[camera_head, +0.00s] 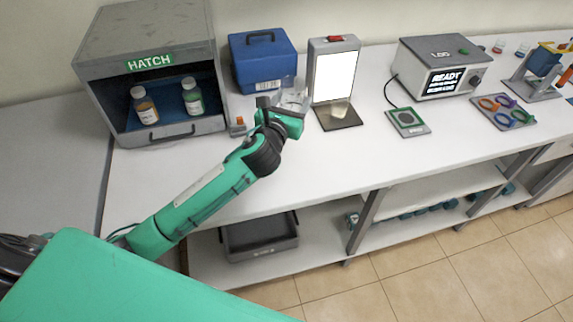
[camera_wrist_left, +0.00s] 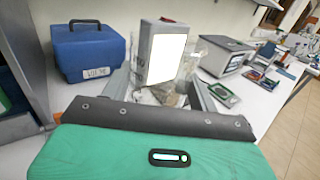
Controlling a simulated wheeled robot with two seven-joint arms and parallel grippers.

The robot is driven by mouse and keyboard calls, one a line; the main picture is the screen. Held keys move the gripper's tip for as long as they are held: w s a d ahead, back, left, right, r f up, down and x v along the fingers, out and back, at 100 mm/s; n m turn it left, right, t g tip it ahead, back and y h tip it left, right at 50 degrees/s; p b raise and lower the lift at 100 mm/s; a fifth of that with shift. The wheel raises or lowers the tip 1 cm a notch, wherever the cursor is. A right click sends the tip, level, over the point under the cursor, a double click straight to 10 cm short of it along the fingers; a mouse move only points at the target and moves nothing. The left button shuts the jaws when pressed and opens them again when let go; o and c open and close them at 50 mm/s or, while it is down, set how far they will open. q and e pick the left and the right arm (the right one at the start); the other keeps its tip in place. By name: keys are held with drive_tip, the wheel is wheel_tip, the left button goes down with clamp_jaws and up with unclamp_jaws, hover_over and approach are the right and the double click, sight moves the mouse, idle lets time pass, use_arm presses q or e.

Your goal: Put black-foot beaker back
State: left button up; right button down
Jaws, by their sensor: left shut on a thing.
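My left gripper (camera_head: 283,106) reaches over the white bench between the blue box and the lit panel. It is shut on a clear glass beaker (camera_head: 293,97), mostly see-through and partly hidden behind the gripper. In the left wrist view the gripper fingers (camera_wrist_left: 160,96) stand on either side of the glass. The beaker's foot colour cannot be made out. Another small beaker with a pale yellowish content (camera_head: 340,108) stands on the dark base of the lit panel (camera_head: 334,75). My right gripper is not in view.
A blue box (camera_head: 262,62) stands behind the gripper. The grey hatch cabinet (camera_head: 150,60) at left holds two bottles. To the right are a small grey-green pad (camera_head: 408,122), a white device with a screen (camera_head: 440,70) and a tray of coloured rings (camera_head: 503,111). The front bench strip is clear.

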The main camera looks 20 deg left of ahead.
use_arm(q)
wheel_tip(320, 180, down, 14)
drive_tip(key=shift+w+f+b, duration=0.1)
drive_tip(key=shift+f+b, duration=0.05)
drive_tip(key=shift+b, duration=0.45)
drive_tip(key=shift+f+b, duration=0.75)
drive_tip(key=shift+f, duration=1.7)
drive_tip(key=shift+f, duration=0.2)
drive_tip(key=o, duration=1.1)
drive_tip(key=shift+r, duration=0.15)
